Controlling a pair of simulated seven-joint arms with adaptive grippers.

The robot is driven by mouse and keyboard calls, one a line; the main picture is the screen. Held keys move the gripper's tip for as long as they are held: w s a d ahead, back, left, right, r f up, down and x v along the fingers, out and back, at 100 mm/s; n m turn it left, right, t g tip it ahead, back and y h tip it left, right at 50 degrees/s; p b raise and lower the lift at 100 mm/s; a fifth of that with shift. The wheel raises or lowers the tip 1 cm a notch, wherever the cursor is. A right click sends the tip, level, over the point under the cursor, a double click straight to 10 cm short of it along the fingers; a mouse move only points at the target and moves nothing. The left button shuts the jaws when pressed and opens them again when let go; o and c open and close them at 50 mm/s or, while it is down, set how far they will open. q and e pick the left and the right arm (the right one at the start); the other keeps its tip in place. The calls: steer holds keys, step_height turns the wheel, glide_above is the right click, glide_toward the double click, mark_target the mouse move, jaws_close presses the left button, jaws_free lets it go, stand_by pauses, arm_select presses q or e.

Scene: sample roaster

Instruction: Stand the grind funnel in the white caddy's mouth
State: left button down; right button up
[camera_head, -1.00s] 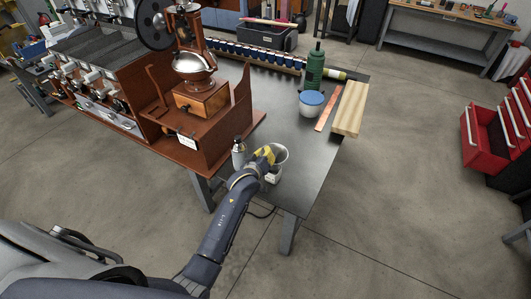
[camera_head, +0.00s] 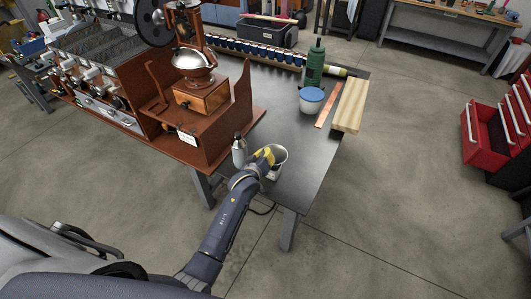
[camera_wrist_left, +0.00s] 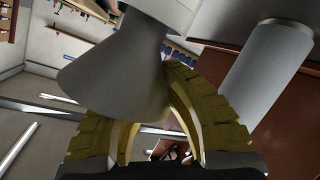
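The grind funnel (camera_head: 281,155) is a grey cone above the front part of the dark bench. My left gripper (camera_head: 265,156) has yellow fingers at its left side. In the left wrist view the funnel (camera_wrist_left: 115,65) hides part of the yellow fingers (camera_wrist_left: 165,105), which curve in behind it and look closed on it. The white caddy (camera_head: 273,175) stands just below the funnel, mostly covered by it and the gripper. In the wrist view the narrow end of the funnel meets a white body at the top edge; how deep it sits is hidden. My right gripper is not in view.
A grey bottle (camera_head: 239,151) stands close left of the gripper. The wooden roaster stand (camera_head: 205,135) is beyond it. A blue-lidded tub (camera_head: 311,100), green grinder (camera_head: 314,68), copper strip (camera_head: 327,108) and wood block (camera_head: 350,107) lie farther back. The bench's right front is clear.

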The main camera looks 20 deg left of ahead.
arm_select(q)
steer(key=shift+f, duration=1.2)
steer(key=c, duration=1.5)
jaws_free()
steer(key=shift+s, duration=0.15)
steer(key=shift+v, duration=3.9)
steer(key=shift+r, duration=0.1)
